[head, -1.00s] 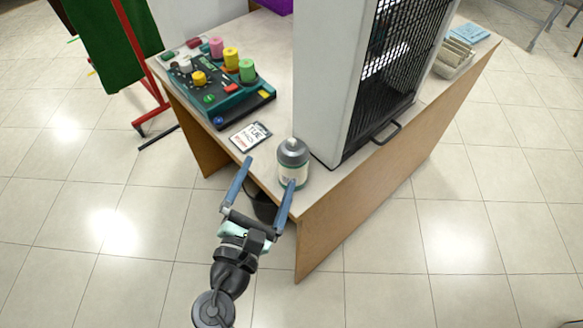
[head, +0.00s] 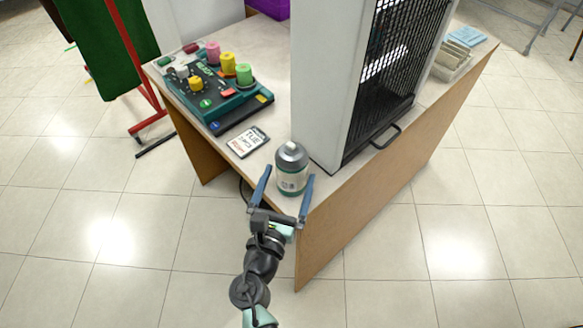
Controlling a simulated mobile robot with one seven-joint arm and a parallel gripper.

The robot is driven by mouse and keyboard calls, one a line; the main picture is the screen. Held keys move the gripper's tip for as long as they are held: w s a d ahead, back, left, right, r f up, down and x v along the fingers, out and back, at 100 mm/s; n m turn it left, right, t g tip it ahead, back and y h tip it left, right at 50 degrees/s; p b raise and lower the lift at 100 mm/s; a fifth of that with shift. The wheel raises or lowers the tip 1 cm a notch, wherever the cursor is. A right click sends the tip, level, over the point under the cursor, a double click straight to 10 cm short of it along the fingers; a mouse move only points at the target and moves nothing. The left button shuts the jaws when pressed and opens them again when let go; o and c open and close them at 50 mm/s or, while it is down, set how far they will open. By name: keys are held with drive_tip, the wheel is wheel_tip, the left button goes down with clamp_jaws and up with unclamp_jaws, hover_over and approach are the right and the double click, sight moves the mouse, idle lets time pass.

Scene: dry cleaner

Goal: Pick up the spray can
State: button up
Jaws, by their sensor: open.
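The spray can (head: 291,168) stands upright near the front corner of the table (head: 328,197), in the head view. It is dark grey-green with a pale label and a lighter cap. My gripper (head: 288,178) is open, with one blue finger at the can's left and the other at its right. The can's lower part lies between the fingers. I cannot tell whether either finger touches it.
A tall white cabinet with a black mesh front (head: 320,90) stands close behind the can, to the right. A card (head: 247,141) lies to the left, before a teal tray with thread spools (head: 215,98). The floor (head: 440,240) to the right is clear.

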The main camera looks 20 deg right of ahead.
drive_tip(key=shift+x, duration=1.6)
drive_tip(key=c, duration=1.4)
